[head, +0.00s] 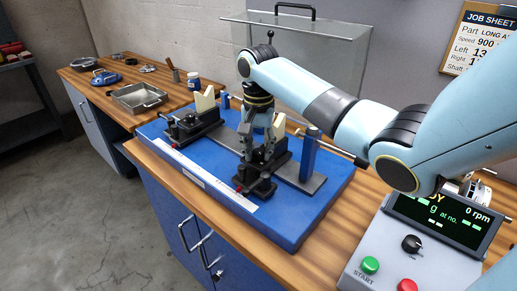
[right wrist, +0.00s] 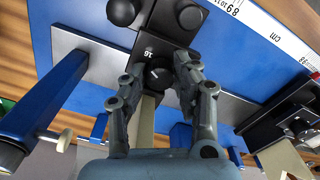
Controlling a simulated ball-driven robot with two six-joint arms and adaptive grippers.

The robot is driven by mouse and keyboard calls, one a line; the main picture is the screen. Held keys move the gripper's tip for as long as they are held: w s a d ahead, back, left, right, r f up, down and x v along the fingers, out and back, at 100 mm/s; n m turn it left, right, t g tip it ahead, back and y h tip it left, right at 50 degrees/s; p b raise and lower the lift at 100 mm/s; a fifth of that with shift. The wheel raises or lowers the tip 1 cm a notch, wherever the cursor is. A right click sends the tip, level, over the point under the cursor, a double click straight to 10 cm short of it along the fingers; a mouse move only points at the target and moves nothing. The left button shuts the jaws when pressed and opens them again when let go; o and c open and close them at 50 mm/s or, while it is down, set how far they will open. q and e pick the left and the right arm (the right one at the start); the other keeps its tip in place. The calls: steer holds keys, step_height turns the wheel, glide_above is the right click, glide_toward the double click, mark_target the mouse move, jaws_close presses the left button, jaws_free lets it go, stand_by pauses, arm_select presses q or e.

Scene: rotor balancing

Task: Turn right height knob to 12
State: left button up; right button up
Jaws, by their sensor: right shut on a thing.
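The right height knob (right wrist: 157,73) is a small dark dial with a pale pointer line, on the right support's black block in the right wrist view. A white number 16 shows beside it. My right gripper (right wrist: 156,84) points down over the knob, one finger on each side, and is shut on it. In the head view my right gripper (head: 259,150) reaches down onto the right support (head: 262,188) and hides the knob. The left support (head: 192,125) stands further left on the blue bed (head: 287,222). My left gripper is not in view.
A blue post (head: 309,153) with a rod stands close right of the gripper. A clear guard (head: 325,45) stands behind. The control box (head: 390,276) with a screen reading 0 rpm is at the right. A metal tray (head: 137,97) and tools lie on the far-left bench.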

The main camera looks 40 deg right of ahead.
steer(key=shift+r+m+p, duration=0.2)
steer(key=shift+m+p, duration=0.6)
steer(key=shift+p, duration=0.75)
steer(key=shift+r+m+p, duration=0.15)
steer(key=shift+m+p, duration=0.65)
steer(key=shift+p, duration=0.7)
jaws_close()
steer(key=shift+f+m+p, duration=0.1)
steer(key=shift+m+p, duration=0.25)
steer(key=shift+m, duration=0.05)
steer(key=shift+f+m, duration=0.2)
steer(key=shift+m, duration=0.1)
steer(key=o, duration=1)
jaws_free()
